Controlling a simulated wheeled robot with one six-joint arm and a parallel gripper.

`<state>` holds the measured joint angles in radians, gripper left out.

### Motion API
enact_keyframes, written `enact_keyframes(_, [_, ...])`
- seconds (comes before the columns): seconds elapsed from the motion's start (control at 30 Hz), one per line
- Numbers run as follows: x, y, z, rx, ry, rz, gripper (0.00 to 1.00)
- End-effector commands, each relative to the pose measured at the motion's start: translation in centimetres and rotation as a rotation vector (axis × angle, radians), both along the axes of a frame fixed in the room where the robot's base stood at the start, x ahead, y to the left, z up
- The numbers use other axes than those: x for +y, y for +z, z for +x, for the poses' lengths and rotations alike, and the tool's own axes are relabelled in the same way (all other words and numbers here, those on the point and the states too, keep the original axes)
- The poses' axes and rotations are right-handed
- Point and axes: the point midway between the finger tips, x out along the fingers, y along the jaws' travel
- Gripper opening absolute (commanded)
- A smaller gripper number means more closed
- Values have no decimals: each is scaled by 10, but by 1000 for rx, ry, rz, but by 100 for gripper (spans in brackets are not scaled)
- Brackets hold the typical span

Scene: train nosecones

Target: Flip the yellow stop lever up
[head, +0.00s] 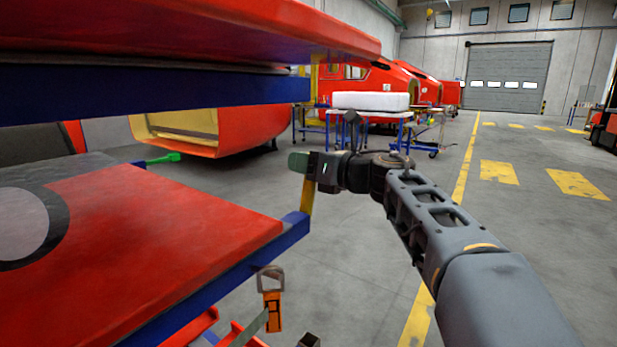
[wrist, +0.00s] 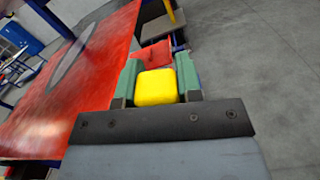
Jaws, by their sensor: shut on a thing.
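The yellow stop lever (head: 307,196) stands close to upright at the corner of the lower blue frame (head: 290,232), in the head view. Its upper end meets my gripper (head: 303,164), which hides that end. In the wrist view the yellow lever end (wrist: 156,88) sits between the two green fingers of my gripper (wrist: 157,75), with a finger against each side. My gripper is shut on it. The lever's lower joint is hard to make out at the frame corner.
A red nosecone panel (head: 150,240) lies on the lower frame at left, with another red panel (head: 220,25) above it. An orange strap buckle (head: 273,308) hangs from the frame. A green handle (head: 160,159) sticks out behind. The grey floor (head: 350,265) at right is clear.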

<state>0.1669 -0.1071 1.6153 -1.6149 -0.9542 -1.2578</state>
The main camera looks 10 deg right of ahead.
Motion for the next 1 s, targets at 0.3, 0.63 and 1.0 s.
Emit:
enact_keyframes(0.3, [13,1,-13,-114,-1,-113,0])
enact_keyframes(0.63, [17,3,-17,-154,0,-153,0])
enact_keyframes(1.0, [17,3,-18,-158,1,-159,0])
